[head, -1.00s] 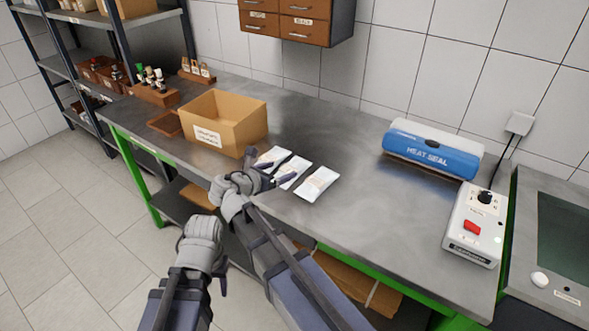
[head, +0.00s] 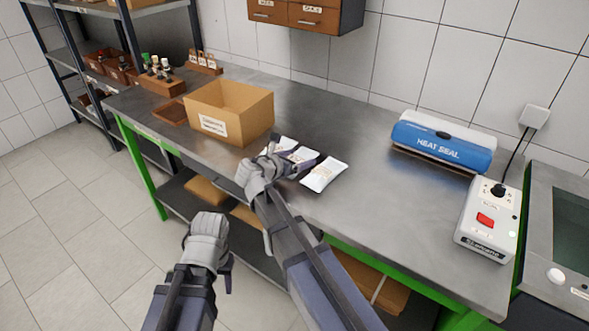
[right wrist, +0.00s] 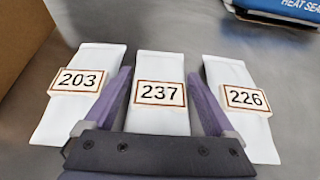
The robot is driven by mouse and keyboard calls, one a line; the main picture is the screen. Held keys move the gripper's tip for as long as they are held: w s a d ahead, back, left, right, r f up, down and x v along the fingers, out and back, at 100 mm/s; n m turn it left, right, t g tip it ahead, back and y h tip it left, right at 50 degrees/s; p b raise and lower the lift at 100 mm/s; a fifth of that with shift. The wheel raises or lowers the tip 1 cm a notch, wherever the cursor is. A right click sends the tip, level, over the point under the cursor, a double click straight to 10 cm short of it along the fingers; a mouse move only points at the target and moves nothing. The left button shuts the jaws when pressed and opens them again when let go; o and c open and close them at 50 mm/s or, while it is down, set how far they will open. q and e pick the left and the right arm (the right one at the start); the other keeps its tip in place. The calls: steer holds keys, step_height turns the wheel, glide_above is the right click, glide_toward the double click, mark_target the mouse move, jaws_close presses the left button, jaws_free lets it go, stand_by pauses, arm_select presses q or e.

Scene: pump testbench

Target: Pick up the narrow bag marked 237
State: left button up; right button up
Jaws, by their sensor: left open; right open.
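The narrow white bag marked 237 (right wrist: 160,64) lies flat on the bench, in the middle of a row of three. Its label faces up between the two purple fingers of my open right gripper (right wrist: 162,100), one on each side. The fingers show no grip on it. White bags marked 203 (right wrist: 98,56) and 226 (right wrist: 228,72) lie to its left and right. In the head view, my right gripper (head: 290,163) is over the row and partly covers the middle bag (head: 302,154). My left gripper (head: 207,240) is empty, in front of the bench; its fingers are mostly hidden.
An open cardboard box (head: 228,112) stands left of the bags. A blue heat sealer (head: 443,143) and a white control box with a red switch (head: 488,222) stand to the right. The bench (head: 375,205) is clear between the bags and the sealer.

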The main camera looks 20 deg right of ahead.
steer(key=shift+w+d, duration=0.1)
steer(key=shift+c, duration=0.2)
steer(key=c, duration=1.2)
